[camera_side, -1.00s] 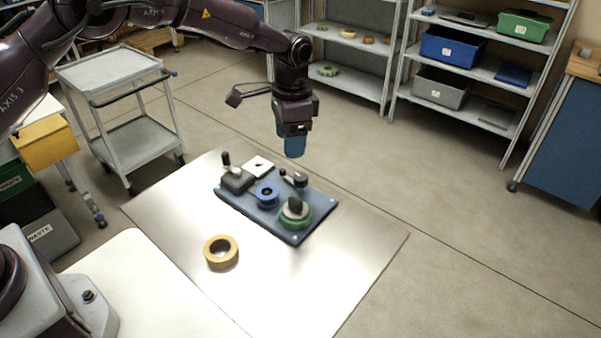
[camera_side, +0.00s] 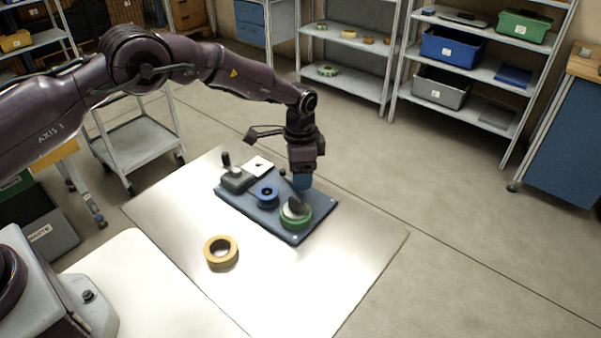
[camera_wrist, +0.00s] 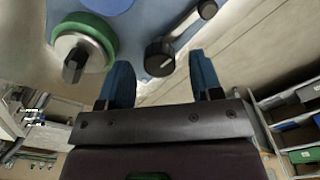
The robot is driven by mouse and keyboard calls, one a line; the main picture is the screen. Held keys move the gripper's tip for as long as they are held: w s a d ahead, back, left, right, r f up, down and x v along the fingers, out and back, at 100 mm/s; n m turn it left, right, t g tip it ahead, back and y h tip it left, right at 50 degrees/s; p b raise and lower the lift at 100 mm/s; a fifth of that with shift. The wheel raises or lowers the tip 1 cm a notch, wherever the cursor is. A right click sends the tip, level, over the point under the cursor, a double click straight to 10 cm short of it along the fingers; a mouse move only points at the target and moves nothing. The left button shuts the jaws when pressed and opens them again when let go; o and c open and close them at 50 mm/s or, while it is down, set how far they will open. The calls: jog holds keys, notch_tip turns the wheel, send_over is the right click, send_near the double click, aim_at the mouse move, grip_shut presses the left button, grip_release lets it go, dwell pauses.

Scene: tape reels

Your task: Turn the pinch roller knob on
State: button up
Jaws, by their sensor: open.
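The blue base plate (camera_side: 252,214) lies on the metal table and carries the parts. A black knob with a crank-like arm (camera_wrist: 160,56), which looks like the pinch roller knob, is at the plate's edge in the wrist view. In the side view only its small arm end (camera_side: 283,172) shows clearly; my gripper hides much of the rest. My gripper (camera_side: 302,181) hangs pointing down over the plate's back right edge. In the wrist view my gripper (camera_wrist: 159,64) is open, with its blue fingers apart on either side of the knob. I cannot tell whether they touch it.
A green reel with a black knob (camera_side: 296,216) stands close in front of my gripper. A tan tape ring (camera_side: 221,252) lies on the table; the front right table is clear.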

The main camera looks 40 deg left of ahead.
jog(key=shift+f, duration=0.5)
jog(key=c, duration=0.9)
jog(key=shift+n, duration=0.4)
jog(key=n, duration=1)
jog(key=shift+r+n, duration=0.1)
jog(key=shift+n, duration=0.2)
